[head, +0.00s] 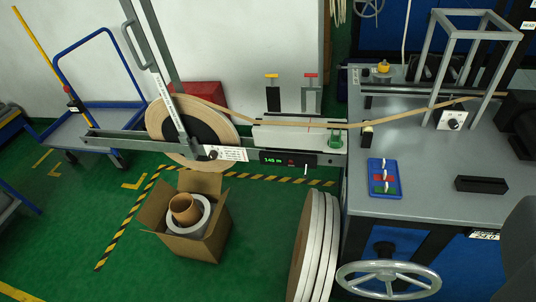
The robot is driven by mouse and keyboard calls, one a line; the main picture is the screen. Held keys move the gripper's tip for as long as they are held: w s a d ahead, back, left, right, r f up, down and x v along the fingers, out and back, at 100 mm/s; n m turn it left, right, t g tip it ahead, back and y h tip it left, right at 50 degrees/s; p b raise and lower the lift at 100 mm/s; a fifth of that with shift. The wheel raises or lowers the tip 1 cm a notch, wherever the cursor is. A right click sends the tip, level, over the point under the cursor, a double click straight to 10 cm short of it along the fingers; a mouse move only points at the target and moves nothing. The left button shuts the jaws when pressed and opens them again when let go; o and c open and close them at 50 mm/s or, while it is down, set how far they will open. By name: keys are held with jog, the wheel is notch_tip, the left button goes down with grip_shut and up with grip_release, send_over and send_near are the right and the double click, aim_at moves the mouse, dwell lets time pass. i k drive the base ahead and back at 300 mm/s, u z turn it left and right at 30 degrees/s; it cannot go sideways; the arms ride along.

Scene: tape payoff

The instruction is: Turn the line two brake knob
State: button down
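No knob in view carries a label that I can read as line two brake. A small black knob (212,154) sits on the grey payoff arm, beside a white label with small text (233,154) and in front of the tape reel (158,124). Another dark knob (453,123) is on a white plate on the grey bench at the right. I cannot tell from the picture which one is the line two brake knob. No gripper fingertips show. A dark grey shape cuts into the lower right corner, and I cannot tell what it is.
An open cardboard box (193,238) and large upright rolls (315,247) stand on the green floor. A handwheel (389,280) projects from the bench front (430,207). A blue tray (384,179) lies on the bench. A blue-handled cart (100,128) stands at the left.

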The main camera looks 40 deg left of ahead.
aim_at(213, 155)
jog(key=z, duration=0.4)
jog(key=k, duration=0.15)
jog(key=u, duration=1.55)
